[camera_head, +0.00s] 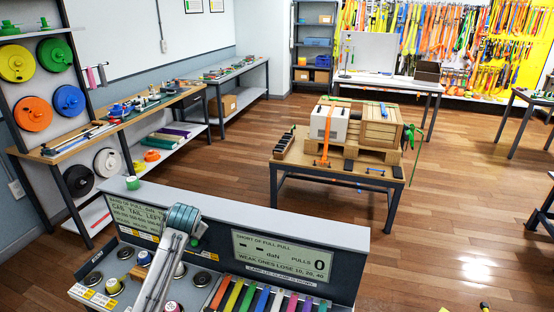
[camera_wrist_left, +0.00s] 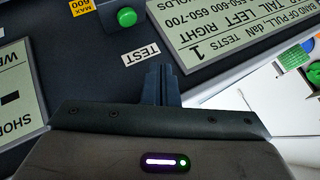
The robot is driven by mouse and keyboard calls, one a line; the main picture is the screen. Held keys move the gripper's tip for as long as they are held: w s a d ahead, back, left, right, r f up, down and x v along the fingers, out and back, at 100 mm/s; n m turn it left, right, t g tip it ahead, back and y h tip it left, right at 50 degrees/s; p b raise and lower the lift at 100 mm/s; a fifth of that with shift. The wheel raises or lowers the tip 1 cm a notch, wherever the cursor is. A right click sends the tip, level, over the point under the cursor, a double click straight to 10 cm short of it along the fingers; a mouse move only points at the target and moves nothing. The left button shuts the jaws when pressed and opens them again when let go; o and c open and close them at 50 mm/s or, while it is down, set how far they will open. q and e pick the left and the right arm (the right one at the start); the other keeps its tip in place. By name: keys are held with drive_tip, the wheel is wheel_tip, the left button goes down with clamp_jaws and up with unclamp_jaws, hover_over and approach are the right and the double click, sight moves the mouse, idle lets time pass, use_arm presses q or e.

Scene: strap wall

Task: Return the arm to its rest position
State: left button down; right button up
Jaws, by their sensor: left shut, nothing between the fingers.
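My left arm (camera_head: 165,262) rises from the bottom of the head view in front of the test console (camera_head: 345,233). Its gripper is hidden behind the wrist in that view. In the left wrist view my left gripper (camera_wrist_left: 160,84) is shut and empty, its fingertips in front of the dark console face close to the TEST label (camera_wrist_left: 140,53). A green button (camera_wrist_left: 127,17) is just beyond the label, apart from the fingers in the picture. I cannot tell whether the fingertips touch the panel. My right gripper is not in view.
The console has a display (camera_head: 282,256) reading 0 pulls and a row of coloured strips (camera_head: 265,298). Beyond it a table (camera_head: 338,179) holds a strapped crate load on a pallet. A workbench (camera_head: 122,118) runs along the left wall. Open wooden floor (camera_head: 450,220) lies to the right.

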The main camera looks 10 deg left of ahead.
use_arm(q)
drive_tip(key=s+d+f+g+h, duration=0.1)
drive_tip(key=s+d+f, duration=0.4)
drive_tip(key=s+f, duration=0.45)
drive_tip(key=s+d+n+g+h, duration=0.1)
drive_tip(key=s+d, duration=0.2)
drive_tip(key=s, duration=0.8)
drive_tip(key=s+d+g+h, duration=0.1)
drive_tip(key=s+d, duration=0.3)
drive_tip(key=s, duration=0.6)
drive_tip(key=s+d+n+g+h, duration=0.1)
drive_tip(key=s+d, duration=0.2)
drive_tip(key=s, duration=0.8)
wheel_tip(320, 180, down, 39)
drive_tip(key=a+g+b, duration=0.1)
drive_tip(key=a+b, duration=0.2)
drive_tip(key=b, duration=0.5)
drive_tip(key=s+f+b, duration=0.3)
drive_tip(key=s+f, duration=0.6)
drive_tip(key=f, duration=0.3)
drive_tip(key=s+a+f+g+b, duration=0.1)
drive_tip(key=s+f+b, duration=0.2)
drive_tip(key=s+f, duration=0.5)
wheel_tip(320, 180, down, 5)
drive_tip(key=shift+s+f+g, duration=0.1)
drive_tip(key=shift+s+g, duration=0.2)
drive_tip(key=shift+s, duration=0.05)
